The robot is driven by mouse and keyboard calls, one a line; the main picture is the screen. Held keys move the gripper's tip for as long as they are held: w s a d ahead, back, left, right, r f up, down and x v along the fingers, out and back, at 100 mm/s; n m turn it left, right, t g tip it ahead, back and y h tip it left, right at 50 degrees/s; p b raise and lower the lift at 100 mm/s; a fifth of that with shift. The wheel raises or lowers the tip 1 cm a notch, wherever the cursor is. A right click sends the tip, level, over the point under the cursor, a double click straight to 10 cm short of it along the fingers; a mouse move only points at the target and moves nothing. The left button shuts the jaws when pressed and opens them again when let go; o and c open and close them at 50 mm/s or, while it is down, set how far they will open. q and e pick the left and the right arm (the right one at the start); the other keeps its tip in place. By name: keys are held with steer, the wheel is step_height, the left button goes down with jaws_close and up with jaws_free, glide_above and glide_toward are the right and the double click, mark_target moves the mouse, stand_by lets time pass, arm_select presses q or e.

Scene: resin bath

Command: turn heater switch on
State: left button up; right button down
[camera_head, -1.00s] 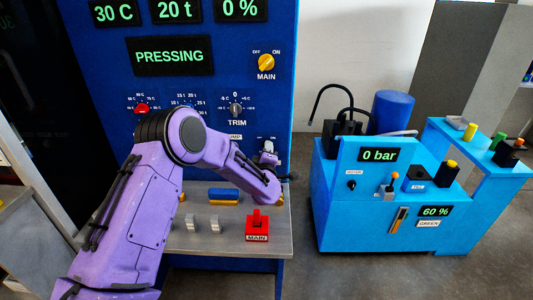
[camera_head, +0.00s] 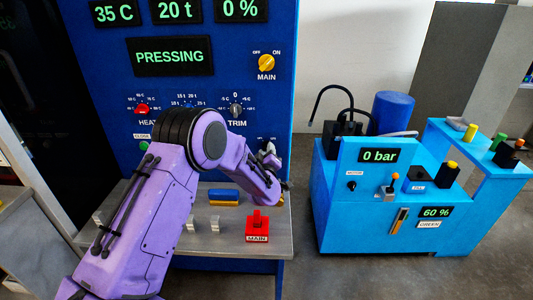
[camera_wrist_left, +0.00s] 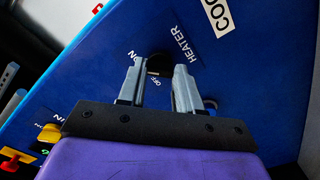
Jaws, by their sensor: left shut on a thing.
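The heater switch (camera_wrist_left: 158,62) is a dark round knob on the blue panel, beside the HEATER label, with ON and OFF marks around it in the left wrist view. My left gripper (camera_wrist_left: 158,72) is shut on this knob, one grey finger on each side. The fingers hide part of the knob, so I cannot tell which mark it points to. In the head view my left gripper (camera_head: 269,152) is against the lower right of the blue press panel (camera_head: 215,90) and covers the switch. My right gripper is not in view.
The MAIN knob (camera_head: 266,63) is higher on the panel, and the TRIM knob (camera_head: 235,111) is to the left of my gripper. A grey shelf (camera_head: 228,246) below carries a red MAIN switch (camera_head: 257,224). A light-blue pump unit (camera_head: 350,222) stands to the right.

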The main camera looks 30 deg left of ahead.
arm_select(q)
steer(key=o, duration=1)
steer(key=shift+o, duration=0.2)
steer(key=shift+d, duration=0.1)
steer(key=b+v, duration=0.2)
steer(key=v, duration=0.8)
steer(key=shift+s+b, duration=0.25)
steer(key=shift+b, duration=0.05)
steer(key=shift+d, duration=0.1)
